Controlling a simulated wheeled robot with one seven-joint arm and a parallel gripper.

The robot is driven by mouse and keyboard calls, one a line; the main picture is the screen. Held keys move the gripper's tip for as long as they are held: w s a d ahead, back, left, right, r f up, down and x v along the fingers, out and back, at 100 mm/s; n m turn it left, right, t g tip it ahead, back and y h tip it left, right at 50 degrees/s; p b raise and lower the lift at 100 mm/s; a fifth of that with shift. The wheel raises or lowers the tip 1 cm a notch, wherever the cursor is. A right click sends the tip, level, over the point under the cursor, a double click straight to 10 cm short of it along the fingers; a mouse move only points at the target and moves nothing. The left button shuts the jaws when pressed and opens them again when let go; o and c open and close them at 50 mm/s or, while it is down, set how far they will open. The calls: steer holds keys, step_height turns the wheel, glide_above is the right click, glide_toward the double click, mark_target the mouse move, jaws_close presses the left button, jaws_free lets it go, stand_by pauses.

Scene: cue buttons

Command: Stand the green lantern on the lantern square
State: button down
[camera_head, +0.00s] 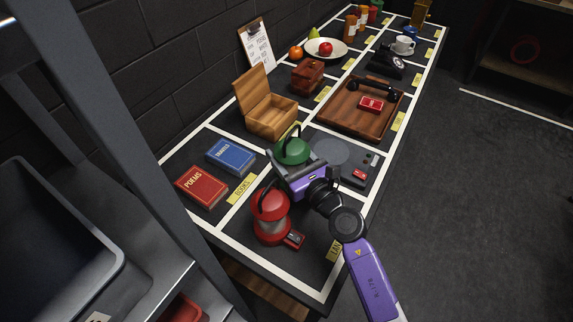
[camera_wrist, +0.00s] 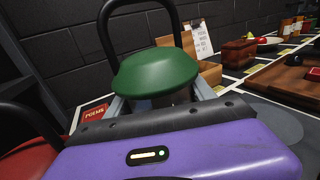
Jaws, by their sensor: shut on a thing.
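The green lantern (camera_head: 292,151) is between the fingers of my gripper (camera_head: 296,170), which is shut on its body. In the wrist view the green cap (camera_wrist: 155,72) and dark handle fill the middle, with a finger on either side. The lantern's lower body and base are hidden, so I cannot tell whether it touches the table. The lantern square (camera_head: 308,276) is the near square, with a yellow label (camera_head: 334,250) partly covered by my arm. A red lantern (camera_head: 270,215) stands in it, beside a small red-and-black item (camera_head: 294,240).
Blue (camera_head: 231,157) and red (camera_head: 202,187) books lie left of my gripper. An open wooden box (camera_head: 268,112) stands behind. The lantern square's near right part is bare.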

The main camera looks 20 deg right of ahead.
steer(key=shift+f+b, duration=1.05)
steer(key=shift+f, duration=0.75)
steer(key=shift+c, duration=1.8)
jaws_free()
steer(key=shift+f, duration=0.2)
steer(key=shift+r, duration=0.3)
steer(key=s+d+b, duration=0.1)
steer(key=s+d, duration=0.1)
steer(key=s, duration=1)
steer(key=shift+f, duration=0.15)
